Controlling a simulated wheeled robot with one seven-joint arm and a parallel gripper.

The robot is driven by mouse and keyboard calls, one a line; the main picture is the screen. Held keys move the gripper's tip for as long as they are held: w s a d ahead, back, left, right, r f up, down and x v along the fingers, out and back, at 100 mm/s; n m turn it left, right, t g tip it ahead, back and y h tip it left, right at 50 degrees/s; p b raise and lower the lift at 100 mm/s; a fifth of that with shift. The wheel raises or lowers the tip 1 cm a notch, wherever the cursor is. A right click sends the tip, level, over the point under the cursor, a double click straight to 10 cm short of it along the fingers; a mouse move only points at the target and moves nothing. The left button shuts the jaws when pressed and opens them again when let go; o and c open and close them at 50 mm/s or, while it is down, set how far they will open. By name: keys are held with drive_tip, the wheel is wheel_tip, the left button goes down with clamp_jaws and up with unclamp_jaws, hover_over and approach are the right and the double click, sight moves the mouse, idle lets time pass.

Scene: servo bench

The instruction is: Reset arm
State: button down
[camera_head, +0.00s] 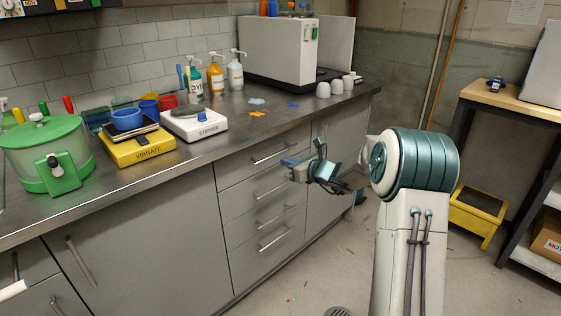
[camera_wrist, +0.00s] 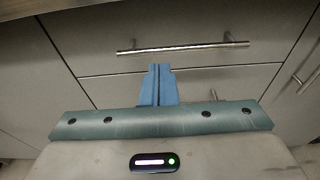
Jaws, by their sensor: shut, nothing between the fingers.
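My gripper (camera_head: 287,162) is in front of the grey drawers below the bench in the head view, apart from the worktop and holding nothing. In the wrist view its blue fingers (camera_wrist: 158,84) are shut together, with no object between them. Behind them are a drawer front and a metal drawer handle (camera_wrist: 182,47); the fingertips appear below this handle, and I cannot tell the distance to it. My arm reaches in from the right of the head view.
The worktop (camera_head: 230,128) carries a green lidded pot (camera_head: 75,140), a yellow vibrate device (camera_head: 140,150), a white stirrer (camera_head: 194,124), pump bottles (camera_head: 215,75) and a white machine (camera_head: 275,48). A yellow step stool (camera_head: 473,222) and a wooden-topped table (camera_head: 510,100) stand right. Floor between is mostly clear.

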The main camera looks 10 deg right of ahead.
drive_tip(key=v, duration=0.8)
drive_tip(key=s+a+r+n+g+h+p, duration=0.1)
drive_tip(key=s+a+r+n+g+p, duration=0.4)
drive_tip(key=s+n, duration=0.4)
drive_tip(key=s+a+r+n+g+p, duration=0.4)
drive_tip(key=s+a+r+n+p, duration=0.2)
drive_tip(key=s, duration=0.5)
drive_tip(key=s+d+r+n+h+p, duration=0.4)
drive_tip(key=s+n, duration=0.2)
drive_tip(key=s, duration=0.2)
drive_tip(key=s+d+r+n+g+h+p, duration=0.1)
drive_tip(key=s+d+r+n+h+p, duration=0.2)
drive_tip(key=s+n, duration=0.4)
drive_tip(key=s+h+p, duration=0.1)
drive_tip(key=s+p, duration=0.1)
drive_tip(key=shift+s+d+r+n, duration=0.3)
drive_tip(key=shift+d+r, duration=0.05)
